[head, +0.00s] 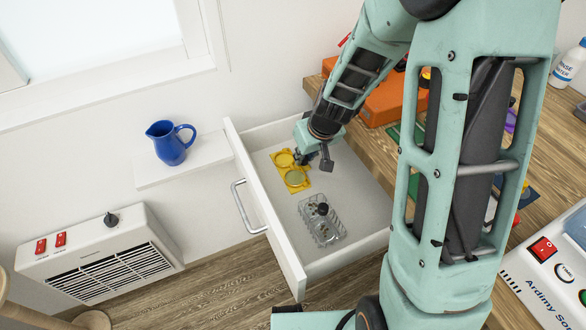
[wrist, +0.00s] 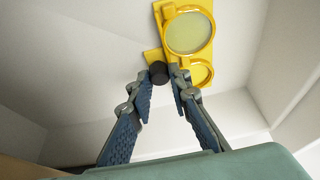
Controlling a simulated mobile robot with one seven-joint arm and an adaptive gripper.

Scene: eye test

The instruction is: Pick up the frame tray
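A flat yellow tray (head: 295,180) with two round, pale-centred rings lies on the floor of the open drawer; it looks like the frame tray. In the wrist view the yellow tray (wrist: 218,48) is beyond my fingers, one ring partly covered by the right finger. A black knob (wrist: 158,72) shows at its near left edge, between my fingertips. I cannot tell whether the fingers touch it. My gripper (head: 315,163) is open, pointing down into the drawer over the tray's right side. Its two fingers also stand apart in the wrist view (wrist: 161,82).
A clear compartment tray (head: 322,218) with small dark items sits in front in the drawer (head: 275,235). A wooden counter (head: 372,152) with an orange case (head: 385,100) is at right. A blue jug (head: 170,145) stands on a ledge at left.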

